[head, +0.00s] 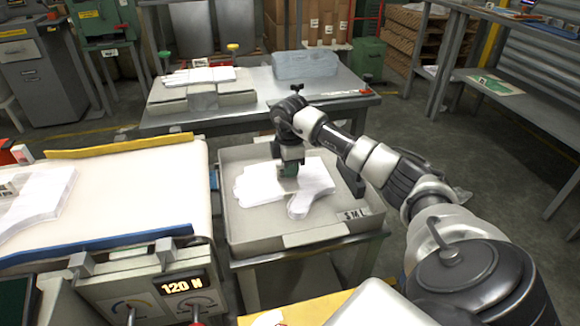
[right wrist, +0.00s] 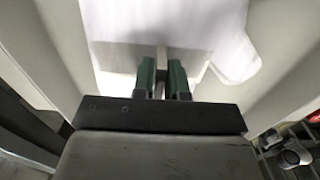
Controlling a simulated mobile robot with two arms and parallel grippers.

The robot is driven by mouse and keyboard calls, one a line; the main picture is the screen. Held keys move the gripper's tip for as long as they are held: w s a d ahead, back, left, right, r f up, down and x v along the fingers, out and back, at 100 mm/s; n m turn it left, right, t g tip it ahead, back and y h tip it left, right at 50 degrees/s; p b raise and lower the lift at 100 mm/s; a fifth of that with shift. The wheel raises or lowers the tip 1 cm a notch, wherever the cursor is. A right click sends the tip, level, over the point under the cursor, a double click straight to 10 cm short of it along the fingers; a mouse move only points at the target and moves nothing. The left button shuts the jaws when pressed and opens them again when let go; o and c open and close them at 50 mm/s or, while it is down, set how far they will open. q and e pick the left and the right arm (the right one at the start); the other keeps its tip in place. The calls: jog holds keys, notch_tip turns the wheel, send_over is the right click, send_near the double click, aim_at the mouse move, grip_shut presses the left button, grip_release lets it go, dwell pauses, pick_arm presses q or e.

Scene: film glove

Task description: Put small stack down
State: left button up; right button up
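The small stack of white gloves (head: 312,181) lies flat in the grey tray (head: 240,226) marked "S M L" in the head view. It also shows as a white sheet in the right wrist view (right wrist: 200,22), with a paler grey patch in front of the fingers. My right gripper (head: 289,178) points down at the middle of the stack. The exact contact is partly hidden. My left gripper is not in view.
A white belt (head: 130,190) with blue and yellow edges lies left, carrying another white glove shape (head: 38,198). A "120 N" gauge box (head: 150,290) stands in front. Behind, a table (head: 265,95) holds more white gloves (head: 200,76) and a blue-grey block (head: 305,66).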

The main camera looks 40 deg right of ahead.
jog(key=o, duration=0.3)
jog(key=shift+o, duration=0.2)
jog(key=shift+r, duration=0.45)
pick_arm(q)
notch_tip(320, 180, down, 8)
jog(key=p, duration=0.2)
pick_arm(e)
notch_tip(320, 180, up, 11)
jog(key=shift+r, duration=0.2)
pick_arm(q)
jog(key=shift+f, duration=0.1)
